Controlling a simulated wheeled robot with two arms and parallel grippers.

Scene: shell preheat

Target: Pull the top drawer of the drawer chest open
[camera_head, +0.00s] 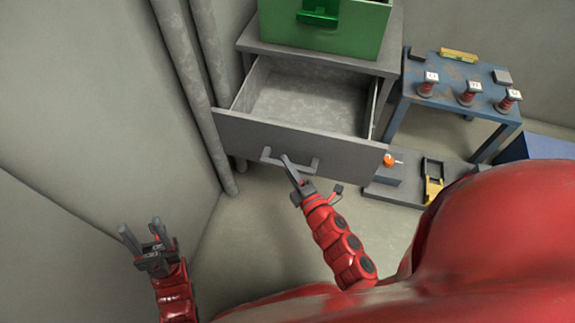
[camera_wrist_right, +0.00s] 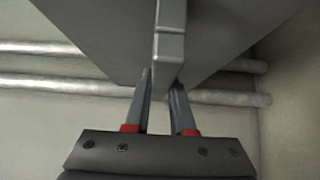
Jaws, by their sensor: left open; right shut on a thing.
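The grey drawer chest (camera_head: 393,50) stands at the top centre of the head view. Its top drawer (camera_head: 225,125) is pulled well out, and its inside looks empty. The drawer's bar handle (camera_head: 309,165) is on the front face; it also shows in the right wrist view (camera_wrist_right: 170,48). My right gripper (camera_head: 290,166) is shut on this handle, with its fingers on both sides of the bar in the right wrist view (camera_wrist_right: 162,82). My left gripper (camera_head: 140,231) is open and empty, low at the left near the wall, apart from the chest.
A green box (camera_head: 345,28) sits on top of the chest. A blue table (camera_head: 452,78) with several red-and-grey parts stands to the right. An orange knob (camera_head: 388,160) and a yellow item (camera_head: 433,188) are below it. Pipes (camera_head: 190,90) run along the left wall.

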